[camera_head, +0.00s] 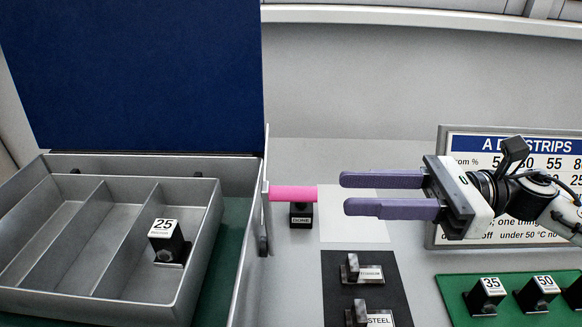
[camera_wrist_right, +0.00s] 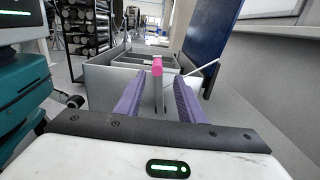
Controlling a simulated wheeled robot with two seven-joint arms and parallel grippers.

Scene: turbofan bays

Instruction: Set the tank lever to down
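The tank (camera_head: 222,215) is a grey open box with a raised blue lid (camera_head: 130,75), at the left in the head view. Its lever has a pink grip (camera_head: 293,193) that sticks out from the tank's right side toward my right gripper. In the right wrist view the pink grip (camera_wrist_right: 157,67) sits at the top of an upright grey bar. My right gripper (camera_head: 343,193) is open and empty, just right of the grip and apart from it. In the wrist view the grip shows between its purple fingers. My left gripper is not in view.
A block labelled 25 (camera_head: 168,240) stands in the tank's divided tray. A small dark block (camera_head: 301,213) stands below the grip, by a white sheet (camera_head: 355,225). A dark mat (camera_head: 340,285) and a green mat (camera_head: 455,295) hold labelled blocks. A sign (camera_head: 460,150) stands behind my right arm.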

